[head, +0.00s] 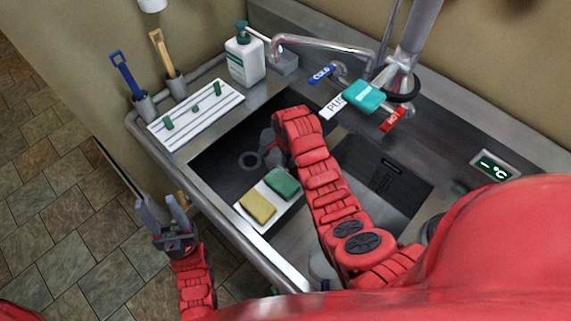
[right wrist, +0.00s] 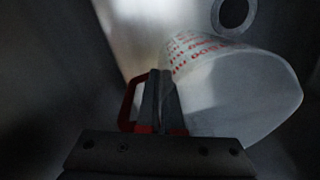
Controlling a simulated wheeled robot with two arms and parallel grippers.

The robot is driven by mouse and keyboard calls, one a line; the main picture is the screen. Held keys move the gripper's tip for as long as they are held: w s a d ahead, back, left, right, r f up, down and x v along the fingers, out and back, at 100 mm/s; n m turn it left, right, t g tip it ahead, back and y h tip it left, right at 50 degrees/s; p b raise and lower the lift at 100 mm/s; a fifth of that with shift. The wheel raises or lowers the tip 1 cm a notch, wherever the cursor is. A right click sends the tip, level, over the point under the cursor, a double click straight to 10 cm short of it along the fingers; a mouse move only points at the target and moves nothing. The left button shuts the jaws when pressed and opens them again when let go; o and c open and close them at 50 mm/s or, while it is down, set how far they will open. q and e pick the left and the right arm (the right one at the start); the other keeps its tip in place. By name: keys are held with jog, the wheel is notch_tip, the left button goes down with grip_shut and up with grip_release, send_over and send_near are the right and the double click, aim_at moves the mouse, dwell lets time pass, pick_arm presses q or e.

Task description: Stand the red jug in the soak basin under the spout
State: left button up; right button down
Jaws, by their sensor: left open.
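The red jug (right wrist: 240,90) is a pale, translucent vessel with red print and a red handle (right wrist: 129,102), seen close up in the right wrist view. My right gripper (right wrist: 164,75) has its fingers close together at the handle, shut on it. In the head view my right arm reaches down into the left basin (head: 222,148), and its wrist hides the gripper and most or all of the jug. I cannot tell whether the jug touches the basin floor. The spout (head: 277,50) is a curved metal tap above the basin's back edge. My left gripper (head: 163,215) is open and empty, outside the sink's left edge.
A yellow sponge (head: 257,206) and a green sponge (head: 283,184) lie on a white tray in the basin's front. A white rack (head: 196,118), brushes and a soap bottle (head: 245,60) stand along the left and back rims. A dark ring (head: 250,160) lies in the basin.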

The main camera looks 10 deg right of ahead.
notch_tip(320, 180, down, 3)
jog(key=shift+r+p, duration=0.1)
jog(key=shift+p, duration=0.3)
jog(key=shift+f, duration=0.3)
jog(key=shift+f, duration=0.15)
jog(key=c, duration=1.1)
grip_release()
